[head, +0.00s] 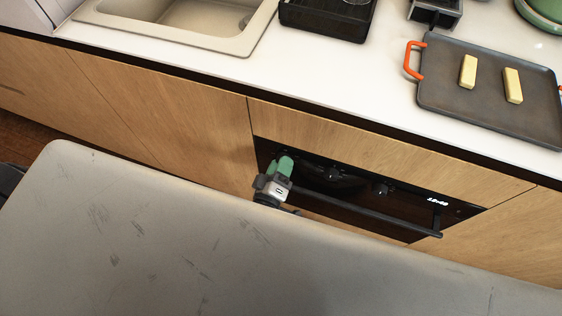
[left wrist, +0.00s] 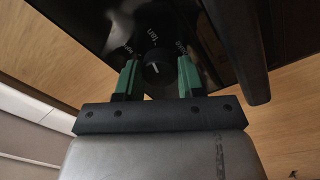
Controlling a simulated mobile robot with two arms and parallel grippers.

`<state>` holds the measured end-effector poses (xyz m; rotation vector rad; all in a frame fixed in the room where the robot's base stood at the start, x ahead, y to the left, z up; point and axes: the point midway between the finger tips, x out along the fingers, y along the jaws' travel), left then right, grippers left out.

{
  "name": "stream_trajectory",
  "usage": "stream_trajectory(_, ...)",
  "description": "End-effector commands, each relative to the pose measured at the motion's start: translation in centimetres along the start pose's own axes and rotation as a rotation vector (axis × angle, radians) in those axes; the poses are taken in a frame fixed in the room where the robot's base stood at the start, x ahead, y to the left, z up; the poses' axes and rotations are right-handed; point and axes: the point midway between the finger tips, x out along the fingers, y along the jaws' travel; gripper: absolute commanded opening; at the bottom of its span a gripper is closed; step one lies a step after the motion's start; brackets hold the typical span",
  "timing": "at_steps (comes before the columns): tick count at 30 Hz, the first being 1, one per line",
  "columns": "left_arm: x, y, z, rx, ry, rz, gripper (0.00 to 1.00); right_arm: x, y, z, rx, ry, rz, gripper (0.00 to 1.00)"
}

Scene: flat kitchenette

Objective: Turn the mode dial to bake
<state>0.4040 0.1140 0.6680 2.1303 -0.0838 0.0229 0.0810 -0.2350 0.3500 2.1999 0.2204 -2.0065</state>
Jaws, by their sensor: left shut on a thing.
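The mode dial, a round black knob (left wrist: 158,74) with a short white mark, shows in the left wrist view on the black oven panel (left wrist: 105,35). Its mark points roughly up in that picture. In the head view my left gripper (head: 279,167) is at the left end of the oven front (head: 345,215) and hides this knob. My right gripper is in neither view.
Two other knobs (head: 332,173) (head: 380,190) and a lit clock (head: 437,200) are to the right. The oven handle bar (head: 370,217) runs just below them. Above are the white counter (head: 330,85), a sink (head: 180,30) and a grey tray (head: 490,100) with two yellow sticks.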

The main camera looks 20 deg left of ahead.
Motion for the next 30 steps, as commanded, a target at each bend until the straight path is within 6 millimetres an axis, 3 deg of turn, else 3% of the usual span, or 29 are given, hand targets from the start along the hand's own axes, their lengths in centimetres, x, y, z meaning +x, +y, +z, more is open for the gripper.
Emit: stream_trajectory(30, -0.1, -0.1, -0.1, 0.947, -0.052, 0.009, 0.15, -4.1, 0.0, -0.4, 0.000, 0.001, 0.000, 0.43)
